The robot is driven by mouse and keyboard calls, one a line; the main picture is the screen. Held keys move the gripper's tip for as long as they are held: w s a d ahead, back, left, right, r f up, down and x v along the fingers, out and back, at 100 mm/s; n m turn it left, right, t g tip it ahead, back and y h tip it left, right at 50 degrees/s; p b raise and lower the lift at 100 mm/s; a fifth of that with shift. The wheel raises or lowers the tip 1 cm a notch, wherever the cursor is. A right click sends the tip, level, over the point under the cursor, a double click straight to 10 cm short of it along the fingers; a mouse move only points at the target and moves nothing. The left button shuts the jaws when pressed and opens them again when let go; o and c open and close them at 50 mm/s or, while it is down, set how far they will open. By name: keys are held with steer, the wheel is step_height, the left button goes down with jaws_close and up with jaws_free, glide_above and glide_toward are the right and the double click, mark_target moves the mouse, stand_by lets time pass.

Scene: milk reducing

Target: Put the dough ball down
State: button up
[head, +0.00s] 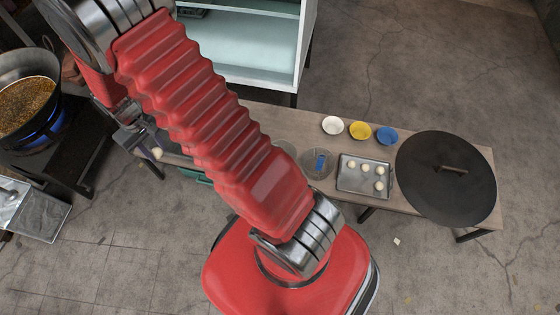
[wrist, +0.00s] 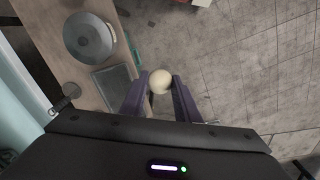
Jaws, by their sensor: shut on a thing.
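My gripper (wrist: 160,82) is shut on a pale, round dough ball (wrist: 161,80), held between its two dark fingers in the wrist view. In the head view the dough ball (head: 157,153) shows as a small pale spot at the end of my arm, near the left end of the wooden table. It is in the air; the wrist view shows the table edge to its left and floor behind it. A metal tray (head: 345,186) with several dough balls lies on the table to the right.
The table (head: 285,122) also bears a white bowl (head: 333,125), a yellow bowl (head: 360,130), a blue bowl (head: 386,136) and a large black lid (head: 430,190). A wok (head: 22,66) stands over a blue flame at far left. In the wrist view a pot (wrist: 88,38) and a dark flat board (wrist: 117,84) lie on the table.

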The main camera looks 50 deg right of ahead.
steer(key=s+d+f+m, duration=0.2)
steer(key=d+f+m, duration=0.15)
steer(key=d, duration=0.35)
steer(key=s+d+f+m, duration=0.2)
steer(key=d+f+m, duration=0.15)
steer(key=d, duration=0.45)
steer(key=s+d+f+m, duration=0.2)
steer(key=d+f+m, duration=0.1)
steer(key=d+m, duration=0.3)
steer(key=s+d+f+m, duration=0.4)
steer(key=s+d, duration=0.3)
steer(key=s+d+f+m, duration=0.4)
steer(key=s+d+m, duration=0.1)
steer(key=s+d, duration=0.3)
steer(key=shift+d+f+m, duration=0.15)
steer(key=shift+d+m, duration=0.1)
steer(key=shift+m, duration=0.05)
step_height(320, 180, down, 14)
steer(key=shift+w+f, duration=0.1)
steer(key=shift+f, duration=1.9)
steer(key=shift+f, duration=0.65)
